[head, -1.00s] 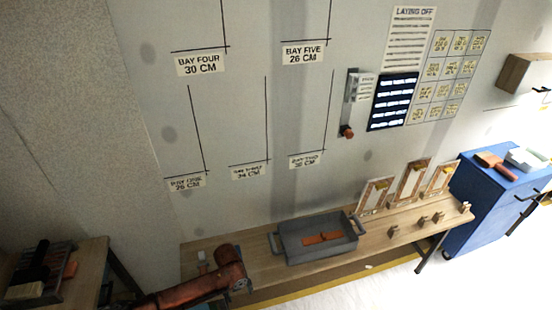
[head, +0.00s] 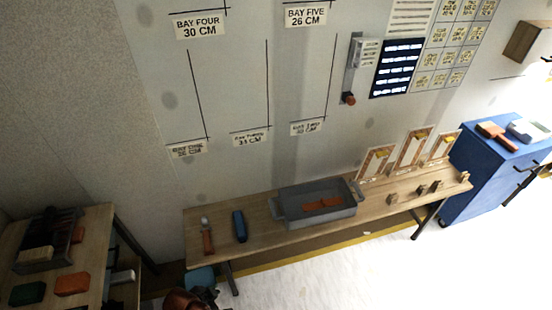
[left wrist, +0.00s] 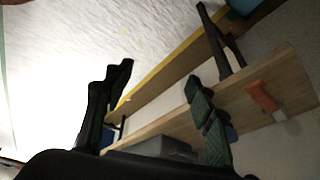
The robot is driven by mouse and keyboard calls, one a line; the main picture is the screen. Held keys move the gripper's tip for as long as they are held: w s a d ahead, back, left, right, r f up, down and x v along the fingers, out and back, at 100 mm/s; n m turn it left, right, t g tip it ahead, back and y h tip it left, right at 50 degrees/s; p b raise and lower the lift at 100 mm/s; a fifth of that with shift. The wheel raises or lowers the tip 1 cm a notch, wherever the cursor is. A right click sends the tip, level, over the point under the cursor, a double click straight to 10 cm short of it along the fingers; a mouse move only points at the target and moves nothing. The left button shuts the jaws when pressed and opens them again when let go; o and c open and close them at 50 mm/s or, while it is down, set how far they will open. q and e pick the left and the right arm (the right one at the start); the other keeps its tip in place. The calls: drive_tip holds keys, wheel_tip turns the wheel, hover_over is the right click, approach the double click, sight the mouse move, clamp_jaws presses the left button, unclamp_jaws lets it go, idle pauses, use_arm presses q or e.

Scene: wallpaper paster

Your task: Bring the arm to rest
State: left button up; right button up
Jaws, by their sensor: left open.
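My left arm (head: 182,300) shows only as a reddish-brown and dark piece at the bottom edge of the head view, in front of the long wooden bench (head: 262,235) and below it in the picture. In the left wrist view my left gripper (left wrist: 160,75) has its two dark fingers spread wide apart, with nothing between them. The bench (left wrist: 285,82) lies beyond the fingers there, with an orange-handled tool (left wrist: 262,97) on it. My right gripper is not in view.
The bench holds a grey tray (head: 290,212) with an orange piece (head: 322,203) inside, a blue object (head: 239,226) and an orange-handled tool (head: 208,240). A side table (head: 95,228) stands at left, a blue cabinet (head: 480,165) at right. Pale floor (head: 400,270) is clear.

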use_arm(q)
drive_tip(key=s+a+r+n+y, duration=0.2)
drive_tip(key=s+a+n+y, duration=0.2)
drive_tip(key=s+a+n, duration=0.85)
drive_tip(key=s+a+f+m+g, duration=0.1)
drive_tip(key=s+f+m, duration=0.1)
drive_tip(key=f, duration=1.3)
drive_tip(key=s+a+f+m+g, duration=0.1)
drive_tip(key=s+f, duration=0.1)
drive_tip(key=f, duration=1.3)
drive_tip(key=s+f+h, duration=0.1)
drive_tip(key=s+f, duration=1.4)
drive_tip(key=s, duration=0.3)
drive_tip(key=shift+d+f+m+g, duration=0.15)
drive_tip(key=shift+f+m+g, duration=0.1)
drive_tip(key=shift+m+g, duration=0.2)
